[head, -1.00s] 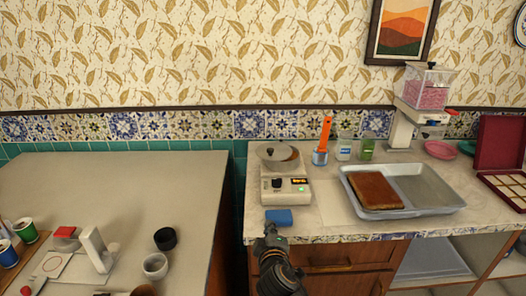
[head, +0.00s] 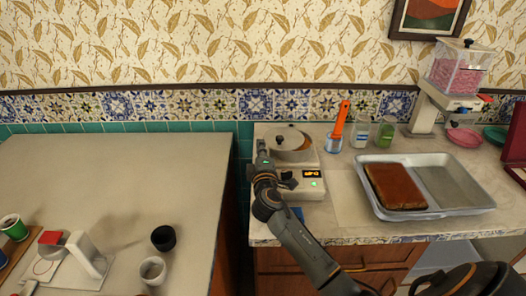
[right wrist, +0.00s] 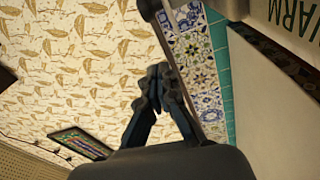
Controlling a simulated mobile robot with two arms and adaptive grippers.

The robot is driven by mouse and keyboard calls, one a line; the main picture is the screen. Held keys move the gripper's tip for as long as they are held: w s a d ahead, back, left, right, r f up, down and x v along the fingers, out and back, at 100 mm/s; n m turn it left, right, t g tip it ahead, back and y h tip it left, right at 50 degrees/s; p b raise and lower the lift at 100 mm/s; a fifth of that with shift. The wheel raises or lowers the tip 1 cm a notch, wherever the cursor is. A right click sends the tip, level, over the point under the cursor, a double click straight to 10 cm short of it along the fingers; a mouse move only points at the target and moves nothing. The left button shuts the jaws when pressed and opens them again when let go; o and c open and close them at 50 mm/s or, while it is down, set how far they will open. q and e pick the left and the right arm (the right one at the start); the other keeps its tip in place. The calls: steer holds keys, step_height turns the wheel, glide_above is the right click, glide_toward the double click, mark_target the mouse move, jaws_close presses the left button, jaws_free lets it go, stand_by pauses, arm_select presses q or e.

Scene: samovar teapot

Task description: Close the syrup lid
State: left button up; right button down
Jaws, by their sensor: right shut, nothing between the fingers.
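The syrup pot sits on a white warmer (head: 305,185) with a lit display at the back left of the right counter. Its grey round lid (head: 287,136) with a dark knob lies off-centre to the left, leaving brown-orange syrup (head: 303,144) showing on the right side. My right gripper (head: 262,150) is shut and empty, just left of the pot, at about lid height; whether it touches cannot be told. In the right wrist view its closed fingers (right wrist: 159,72) show, with the warmer's lettering (right wrist: 290,14) at the upper right. My left gripper is not in view.
A blue block (head: 298,213) is partly behind my right arm. A jar with an orange-handled tool (head: 337,130), small jars and a tray (head: 460,192) with a brown slab stand to the right. The left counter (head: 110,180) is mostly clear near the pot.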

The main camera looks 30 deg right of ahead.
mark_target(275, 148)
steer(key=d, duration=0.1)
steer(key=w+d+p, duration=0.1)
steer(key=d, duration=0.1)
steer(key=w+d, duration=0.1)
steer(key=shift+d+f+p, duration=0.15)
steer(key=shift+d+p, duration=0.25)
steer(key=shift+s+d, duration=0.15)
steer(key=shift+s, duration=0.05)
steer(key=shift+f, duration=0.1)
steer(key=shift+s+d+n+y, duration=0.3)
steer(key=shift+s+y, duration=0.05)
steer(key=shift+y, duration=0.15)
steer(key=s+d+n+y, duration=0.1)
steer(key=s, duration=0.1)
steer(key=s+d+n+t+y, duration=0.1)
steer(key=d+y, duration=0.1)
steer(key=shift+s+d, duration=0.1)
steer(key=shift+s, duration=0.3)
steer(key=shift+s+d, duration=0.15)
steer(key=shift+d, duration=0.1)
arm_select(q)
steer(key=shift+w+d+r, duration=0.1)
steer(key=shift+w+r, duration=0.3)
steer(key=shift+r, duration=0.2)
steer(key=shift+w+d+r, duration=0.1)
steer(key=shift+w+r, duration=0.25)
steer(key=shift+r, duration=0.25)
arm_select(e)
steer(key=shift+a, duration=0.1)
